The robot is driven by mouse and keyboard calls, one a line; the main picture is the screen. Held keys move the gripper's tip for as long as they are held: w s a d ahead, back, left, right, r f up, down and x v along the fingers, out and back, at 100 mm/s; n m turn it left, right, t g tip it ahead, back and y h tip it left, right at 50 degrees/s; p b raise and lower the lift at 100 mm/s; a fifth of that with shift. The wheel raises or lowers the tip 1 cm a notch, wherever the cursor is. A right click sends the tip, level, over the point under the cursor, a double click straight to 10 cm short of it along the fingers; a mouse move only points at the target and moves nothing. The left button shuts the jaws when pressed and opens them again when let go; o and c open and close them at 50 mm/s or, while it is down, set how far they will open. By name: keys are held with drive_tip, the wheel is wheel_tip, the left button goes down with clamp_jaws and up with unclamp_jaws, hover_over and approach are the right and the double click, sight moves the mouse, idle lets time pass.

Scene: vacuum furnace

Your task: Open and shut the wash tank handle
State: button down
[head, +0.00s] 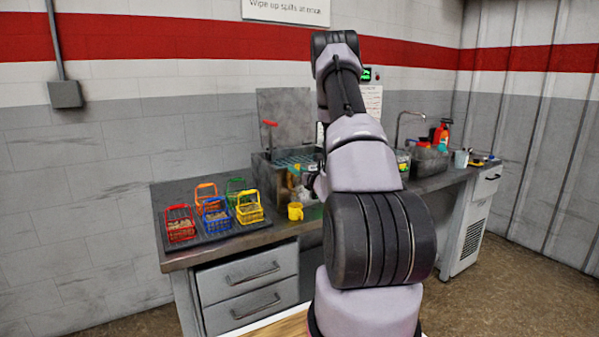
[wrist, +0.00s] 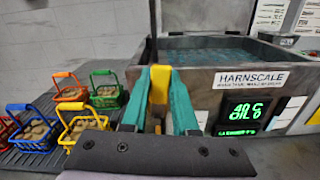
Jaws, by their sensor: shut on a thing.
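The wash tank (wrist: 222,60) is a grey metal box with a HARNSCALE label, a green lit display and bluish liquid inside. In the head view the tank (head: 262,170) is partly hidden behind my arm. My gripper (wrist: 159,92) has teal fingers and is at the tank's front left in the wrist view. It is shut on a yellow handle (wrist: 160,78), whose upper end shows between the fingers. The lower part of the handle is hidden, so how it joins the tank cannot be seen.
Several coloured wire baskets (wrist: 78,124) with brownish contents stand on a dark mat left of the tank. A yellow mug (head: 295,211) stands near the bench's front edge. A red-tipped lever (head: 270,124) rises at the tank's left. A sink area with bottles (head: 441,133) is right.

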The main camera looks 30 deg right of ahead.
drive_tip(key=shift+a+n, duration=0.3)
drive_tip(key=shift+n, duration=0.5)
drive_tip(key=shift+f, duration=0.1)
drive_tip(key=c, duration=0.7)
unclamp_jaws()
drive_tip(key=s, duration=1.1)
drive_tip(key=shift+d, duration=0.15)
